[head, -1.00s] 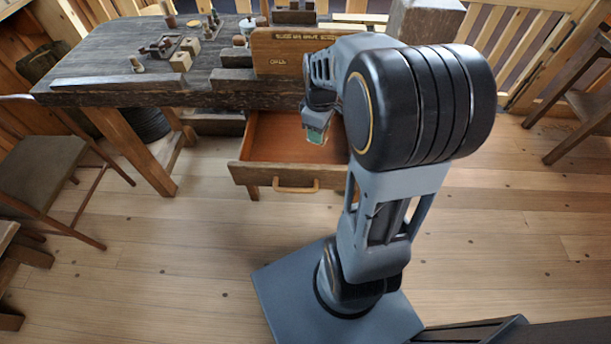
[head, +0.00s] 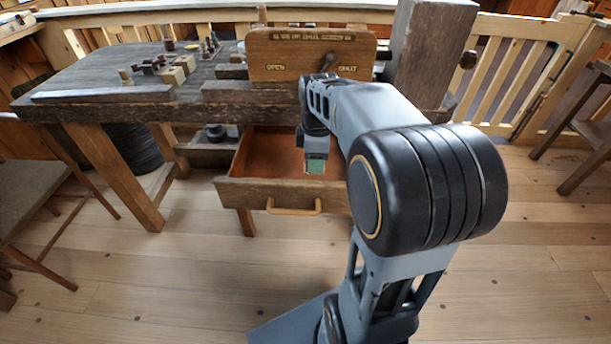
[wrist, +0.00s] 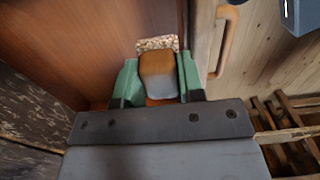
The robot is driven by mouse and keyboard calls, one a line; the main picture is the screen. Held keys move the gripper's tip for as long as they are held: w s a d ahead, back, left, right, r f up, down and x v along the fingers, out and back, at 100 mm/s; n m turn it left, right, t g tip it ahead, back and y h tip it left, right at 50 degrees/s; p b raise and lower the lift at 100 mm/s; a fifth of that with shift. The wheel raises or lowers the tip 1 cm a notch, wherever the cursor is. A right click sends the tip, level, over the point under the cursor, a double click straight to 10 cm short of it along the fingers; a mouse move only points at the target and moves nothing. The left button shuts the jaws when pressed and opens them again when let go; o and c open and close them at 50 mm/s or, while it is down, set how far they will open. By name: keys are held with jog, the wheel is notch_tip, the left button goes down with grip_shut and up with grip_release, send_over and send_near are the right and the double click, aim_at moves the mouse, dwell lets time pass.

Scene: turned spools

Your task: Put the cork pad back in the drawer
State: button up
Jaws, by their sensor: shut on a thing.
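My gripper (head: 315,168) is over the open drawer (head: 285,192), just inside its front panel. In the wrist view its green fingers (wrist: 158,82) are shut on the cork pad's block-like grip (wrist: 158,63), brown on top and pale grey on the near face. The pad's speckled cork part (wrist: 157,43) shows beyond the grip, near the inner side of the drawer front. The drawer's reddish-brown floor shows on the left in the wrist view (wrist: 90,40). I cannot tell whether the pad touches the floor. The pad cannot be made out in the head view.
The drawer's wooden handle (head: 293,208) faces me. The dark workbench (head: 110,85) above carries small blocks and turned pieces. A wooden board with a lever (head: 310,58) stands behind my arm. A chair (head: 40,190) is at left. The floor in front is clear.

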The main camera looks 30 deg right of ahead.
jog(key=w+f+b, duration=0.1)
jog(key=w+f, duration=0.1)
jog(key=f, duration=0.1)
jog(key=w+f+b, duration=0.1)
jog(key=w+f, duration=0.2)
jog(key=shift+w+f, duration=0.1)
jog(key=shift+w, duration=0.15)
jog(key=shift+w+f+b, duration=0.15)
jog(key=shift+f+b, duration=0.4)
jog(key=shift+f, duration=1.05)
jog(key=shift+f, duration=0.2)
jog(key=o, duration=0.8)
